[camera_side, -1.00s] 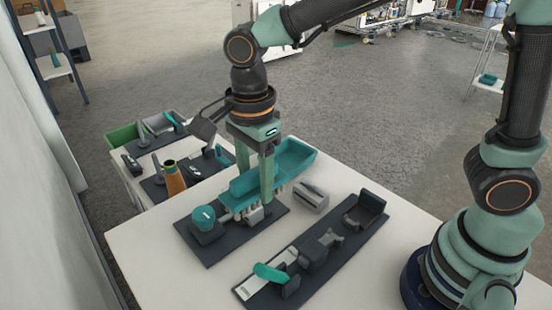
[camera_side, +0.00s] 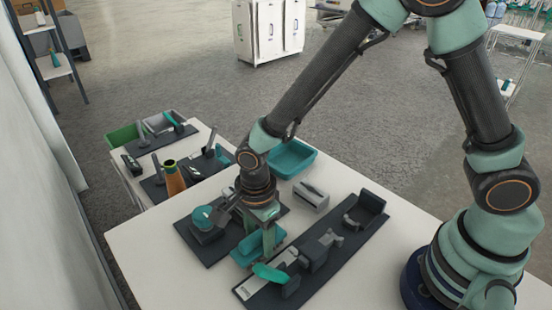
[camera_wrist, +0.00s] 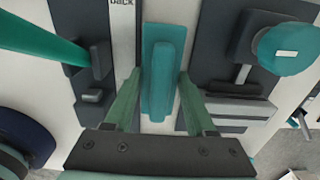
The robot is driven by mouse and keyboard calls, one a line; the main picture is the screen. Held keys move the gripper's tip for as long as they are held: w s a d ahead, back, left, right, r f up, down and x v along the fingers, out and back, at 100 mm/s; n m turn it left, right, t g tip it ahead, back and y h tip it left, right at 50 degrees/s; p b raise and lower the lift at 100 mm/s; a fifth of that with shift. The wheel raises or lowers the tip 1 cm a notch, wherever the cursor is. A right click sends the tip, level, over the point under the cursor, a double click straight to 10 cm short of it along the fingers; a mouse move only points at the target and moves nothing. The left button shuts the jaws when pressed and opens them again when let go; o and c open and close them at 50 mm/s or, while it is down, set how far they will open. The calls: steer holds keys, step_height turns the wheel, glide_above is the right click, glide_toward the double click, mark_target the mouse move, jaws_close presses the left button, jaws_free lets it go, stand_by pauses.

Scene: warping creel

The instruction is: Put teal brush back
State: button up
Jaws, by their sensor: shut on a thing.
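My gripper (camera_side: 268,238) is shut on the teal brush (camera_side: 243,252), low over the gap between two dark mats. In the wrist view, the brush (camera_wrist: 163,50) lies lengthwise between the fingertips (camera_wrist: 159,76), with a long raised grip on a wider base. I cannot tell whether it touches the table. A white label strip (camera_wrist: 122,35) reading "back" runs just left of it in the wrist view. In the side view, that strip (camera_side: 252,288) lies on the right dark mat (camera_side: 371,228).
A teal piece (camera_side: 270,272) stands raised by the strip, close to my gripper. A teal round part (camera_side: 204,217) sits on the left mat. A teal tray (camera_side: 293,160) and a grey block (camera_side: 311,195) stand behind. Bare table lies at the front left.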

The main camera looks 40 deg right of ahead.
mark_target(258, 232)
steer(key=shift+f, duration=0.15)
steer(key=o, duration=1.3)
step_height(258, 232, up, 12)
steer(key=shift+r, duration=0.1)
steer(key=shift+s+d+r+n+t, duration=0.8)
steer(key=shift+d+r+n, duration=1.05)
steer(key=shift+d+n, duration=1.3)
steer(key=shift+s+d+r+n+t, duration=0.35)
steer(key=shift+d+r+n+t, duration=0.7)
steer(key=shift+d+r+n, duration=1.45)
steer(key=shift+s+d+r+n+t, duration=0.6)
steer(key=shift+d+r+n+t, duration=0.5)
steer(key=shift+d+n, duration=2.65)
steer(key=shift+d+r+m, duration=0.1)
steer(key=shift+d+m, duration=0.2)
steer(key=shift+m, duration=0.1)
